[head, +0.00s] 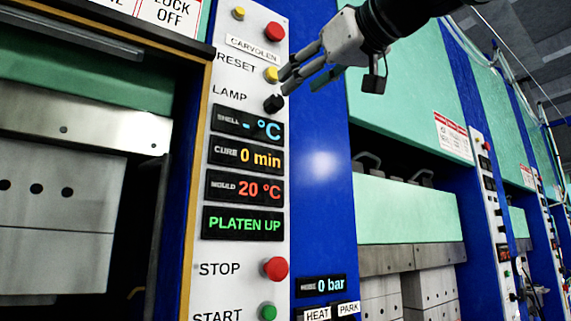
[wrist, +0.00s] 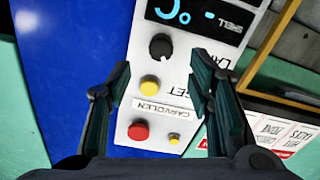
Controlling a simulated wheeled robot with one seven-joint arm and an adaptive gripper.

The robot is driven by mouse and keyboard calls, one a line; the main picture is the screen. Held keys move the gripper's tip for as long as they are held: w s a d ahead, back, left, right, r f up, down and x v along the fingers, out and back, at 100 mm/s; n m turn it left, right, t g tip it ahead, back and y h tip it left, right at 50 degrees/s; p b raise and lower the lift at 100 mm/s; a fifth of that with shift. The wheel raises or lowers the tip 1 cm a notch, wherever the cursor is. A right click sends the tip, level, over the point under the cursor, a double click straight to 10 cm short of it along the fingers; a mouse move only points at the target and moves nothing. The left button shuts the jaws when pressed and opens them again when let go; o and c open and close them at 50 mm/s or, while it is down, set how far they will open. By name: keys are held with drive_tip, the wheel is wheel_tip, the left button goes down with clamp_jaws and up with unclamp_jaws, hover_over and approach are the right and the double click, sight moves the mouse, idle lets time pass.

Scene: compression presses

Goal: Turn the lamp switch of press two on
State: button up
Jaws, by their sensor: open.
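The lamp switch (head: 273,103) is a black knob beside the LAMP label on the white control panel (head: 240,180) in the head view. In the wrist view, where the panel shows upside down, the black knob (wrist: 161,47) sits just beyond the fingertips, between their lines. My gripper (head: 287,80) is open and empty in front of the panel, by the yellow reset button (head: 271,74) and close above the knob in the picture. Its two fingers (wrist: 161,66) stand wide apart in the wrist view. I cannot tell whether they touch the panel. No press number is readable.
Below the knob are displays (head: 246,157), a red stop button (head: 276,268) and a green start button (head: 267,311). A red button (head: 274,31) and a small yellow one (head: 239,13) are above. Blue columns and more presses (head: 408,210) stand to the right.

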sight(279, 101)
drive_tip(key=p+x, duration=0.2)
drive_tip(key=x, duration=0.6)
drive_tip(key=shift+a, duration=0.15)
clamp_jaws()
